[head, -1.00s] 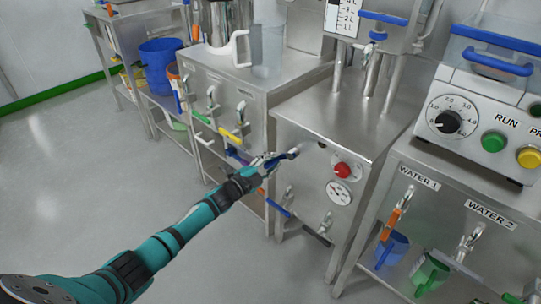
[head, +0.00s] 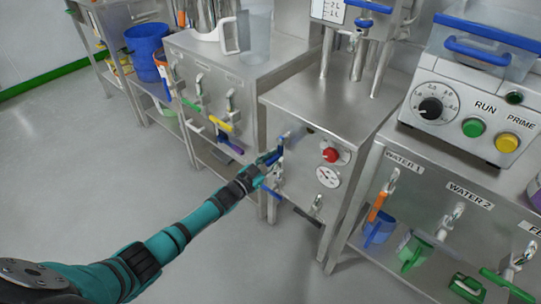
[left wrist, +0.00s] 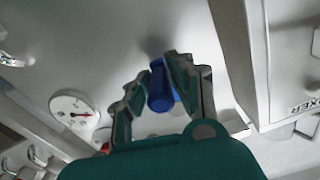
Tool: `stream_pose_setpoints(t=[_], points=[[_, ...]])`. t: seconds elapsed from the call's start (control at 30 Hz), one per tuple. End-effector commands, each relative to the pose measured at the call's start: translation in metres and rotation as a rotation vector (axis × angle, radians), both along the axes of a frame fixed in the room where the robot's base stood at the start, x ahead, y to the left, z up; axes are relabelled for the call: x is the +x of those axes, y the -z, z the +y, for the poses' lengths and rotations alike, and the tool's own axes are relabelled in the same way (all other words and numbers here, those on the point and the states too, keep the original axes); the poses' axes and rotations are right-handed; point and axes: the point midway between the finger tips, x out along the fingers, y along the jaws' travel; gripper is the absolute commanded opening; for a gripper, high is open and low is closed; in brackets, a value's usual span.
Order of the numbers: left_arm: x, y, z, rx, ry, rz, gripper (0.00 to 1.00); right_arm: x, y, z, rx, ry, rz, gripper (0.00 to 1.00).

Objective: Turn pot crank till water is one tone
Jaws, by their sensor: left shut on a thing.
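The crank's blue grip (left wrist: 160,92) sticks out from the front of a steel cabinet (head: 345,105), left of a red knob (head: 330,155). My left gripper (head: 271,160) is at this grip. In the left wrist view its two fingers (left wrist: 158,84) stand on either side of the blue grip and are shut on it. The fingers hide part of the crank in the head view. A vessel with a litre scale (head: 330,11) stands above the cabinet, cut off by the top edge. I cannot see its water. My right gripper is not in view.
A round gauge (head: 328,177) sits below the red knob. Taps with coloured handles line the left cabinet (head: 250,85). A control panel with RUN (head: 473,128) and PRIME buttons is at the right, above the WATER taps. The floor (head: 80,170) at the left is clear.

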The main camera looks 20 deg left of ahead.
Motion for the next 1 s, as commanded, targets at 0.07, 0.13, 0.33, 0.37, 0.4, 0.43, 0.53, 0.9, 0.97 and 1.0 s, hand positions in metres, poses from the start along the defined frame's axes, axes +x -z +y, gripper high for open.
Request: stream_pose_setpoints(t=[0.07,0.13,0.33,0.37,0.4,0.43,0.53,0.9,0.97,1.0], points=[[-0.003,0.003,-0.003,-0.035,0.001,0.020,0.00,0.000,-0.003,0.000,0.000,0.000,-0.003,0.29],[-0.003,0.003,-0.005,-0.061,0.001,0.030,0.00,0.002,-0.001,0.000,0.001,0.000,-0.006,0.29],[-0.004,0.004,-0.008,-0.107,0.002,0.047,0.00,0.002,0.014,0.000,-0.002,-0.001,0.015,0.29],[-0.004,0.004,-0.008,-0.110,0.002,0.048,0.00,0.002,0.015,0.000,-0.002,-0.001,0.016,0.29],[-0.005,0.004,-0.008,-0.113,0.002,0.049,0.00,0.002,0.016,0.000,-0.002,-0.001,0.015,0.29],[-0.005,0.004,-0.008,-0.115,0.002,0.050,0.00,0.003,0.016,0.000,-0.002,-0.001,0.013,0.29],[-0.005,0.004,-0.009,-0.119,0.002,0.051,0.00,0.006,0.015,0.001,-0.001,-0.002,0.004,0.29],[-0.005,0.004,-0.009,-0.118,0.003,0.051,0.30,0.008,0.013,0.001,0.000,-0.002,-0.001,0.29],[-0.005,0.004,-0.009,-0.117,0.002,0.049,0.38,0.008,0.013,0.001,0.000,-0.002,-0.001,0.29],[-0.004,0.003,-0.009,-0.118,0.002,0.048,0.44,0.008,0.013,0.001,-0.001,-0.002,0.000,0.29]])
